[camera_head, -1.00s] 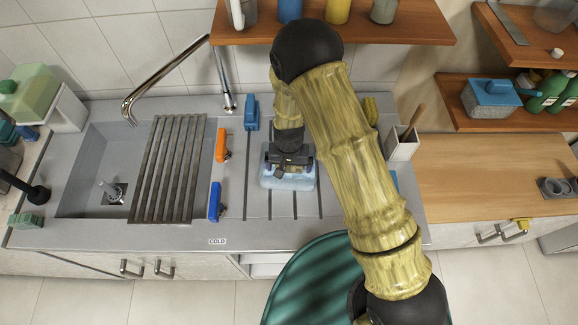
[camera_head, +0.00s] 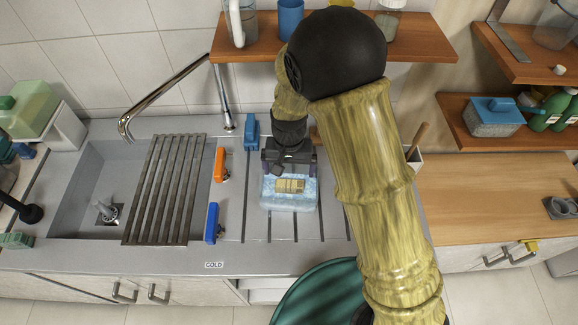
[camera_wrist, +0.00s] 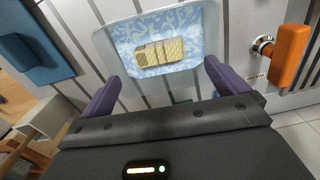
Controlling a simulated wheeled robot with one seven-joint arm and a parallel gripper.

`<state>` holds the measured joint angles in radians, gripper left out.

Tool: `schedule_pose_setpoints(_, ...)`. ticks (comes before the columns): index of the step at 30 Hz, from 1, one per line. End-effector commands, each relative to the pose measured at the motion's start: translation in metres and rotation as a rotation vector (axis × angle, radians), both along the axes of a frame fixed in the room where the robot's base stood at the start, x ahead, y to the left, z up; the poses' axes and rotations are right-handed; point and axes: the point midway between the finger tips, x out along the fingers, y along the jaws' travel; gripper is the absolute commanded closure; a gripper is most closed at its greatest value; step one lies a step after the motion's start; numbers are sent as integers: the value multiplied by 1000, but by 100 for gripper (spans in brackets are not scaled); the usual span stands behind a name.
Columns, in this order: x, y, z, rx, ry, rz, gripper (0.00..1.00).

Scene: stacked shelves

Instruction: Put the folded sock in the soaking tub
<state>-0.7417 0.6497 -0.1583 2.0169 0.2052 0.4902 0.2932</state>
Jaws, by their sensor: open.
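The folded sock (camera_head: 289,186) is a small pale yellow bundle with darker bands. It lies inside the soaking tub (camera_head: 290,207), a shallow, clear-looking tub with a light blue mottled inside, on the ribbed draining board. In the wrist view the sock (camera_wrist: 160,52) rests near the middle of the tub (camera_wrist: 195,20), with blue showing around it. My gripper (camera_head: 287,163) is at the tub's back edge in the head view. In the wrist view its purple fingers (camera_wrist: 167,90) are spread wide and empty, apart from the sock.
An orange-handled tap (camera_head: 221,165) and a blue-handled one (camera_head: 212,223) stand left of the tub. A blue object (camera_head: 251,132) stands behind. A slatted rack (camera_head: 165,190) partly covers the sink (camera_head: 88,185). A wooden shelf (camera_head: 420,42) overhangs the back; the right counter (camera_head: 490,195) is mostly clear.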

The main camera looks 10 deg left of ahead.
Motion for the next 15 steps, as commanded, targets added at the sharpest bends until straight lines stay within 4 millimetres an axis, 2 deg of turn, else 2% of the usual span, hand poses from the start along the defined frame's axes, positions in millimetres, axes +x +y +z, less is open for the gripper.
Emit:
schedule_pose_setpoints(6, 0, 0, 15, 0, -1, 1, 2)
schedule_pose_setpoints(15, 0, 0, 15, -1, 0, 1, 2)
